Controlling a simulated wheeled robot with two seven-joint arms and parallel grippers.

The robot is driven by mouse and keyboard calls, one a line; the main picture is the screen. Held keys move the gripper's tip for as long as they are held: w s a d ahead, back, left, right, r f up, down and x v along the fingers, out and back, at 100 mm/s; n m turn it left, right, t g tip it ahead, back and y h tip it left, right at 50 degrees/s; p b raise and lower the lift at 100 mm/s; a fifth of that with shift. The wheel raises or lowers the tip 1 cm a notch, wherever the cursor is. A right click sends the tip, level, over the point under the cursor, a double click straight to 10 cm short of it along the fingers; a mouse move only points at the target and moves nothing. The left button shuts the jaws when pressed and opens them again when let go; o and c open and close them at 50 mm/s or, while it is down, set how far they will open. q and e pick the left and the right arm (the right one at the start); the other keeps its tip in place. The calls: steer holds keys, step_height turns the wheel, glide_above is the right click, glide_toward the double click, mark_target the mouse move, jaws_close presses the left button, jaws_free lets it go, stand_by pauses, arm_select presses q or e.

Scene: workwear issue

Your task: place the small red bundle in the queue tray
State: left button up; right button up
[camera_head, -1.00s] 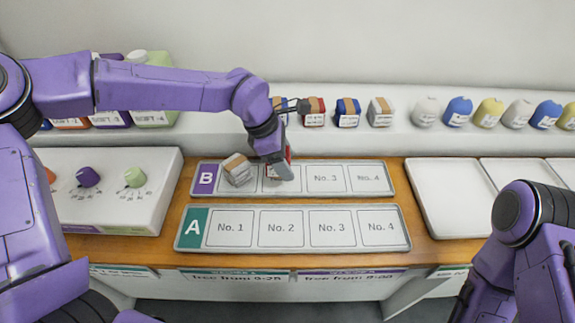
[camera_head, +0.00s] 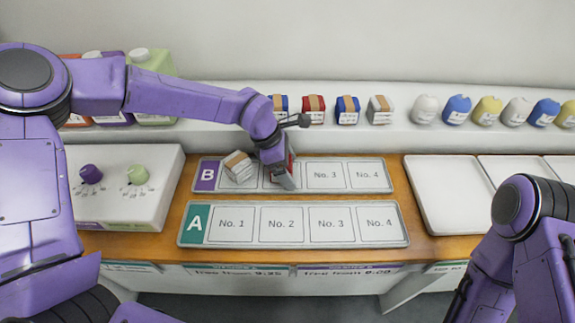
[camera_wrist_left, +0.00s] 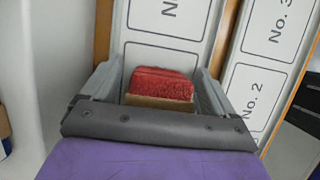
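The small red bundle (camera_wrist_left: 160,84) has a tan band and sits between the fingers of my left gripper (camera_wrist_left: 160,80) in the left wrist view. A narrow gap seems to show on each side of it, so the fingers look open around it. In the head view my left gripper (camera_head: 281,178) is low over space No. 2 of the tray marked B (camera_head: 207,175), and only a sliver of the red bundle (camera_head: 291,160) shows; the gripper hides the rest. My right arm is at the lower right, its gripper out of view.
A white banded bundle (camera_head: 238,167) stands in No. 1 of tray B, close beside my left gripper. Tray A (camera_head: 192,224) in front is empty. Several banded bundles, including a red one (camera_head: 314,117), stand on the shelf behind. White trays (camera_head: 440,200) at the right are empty.

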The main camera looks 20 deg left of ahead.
arm_select(q)
steer(key=shift+r, duration=0.3)
steer(key=v, duration=1.1)
steer(key=shift+a+r+b, duration=0.3)
steer(key=shift+b, duration=0.1)
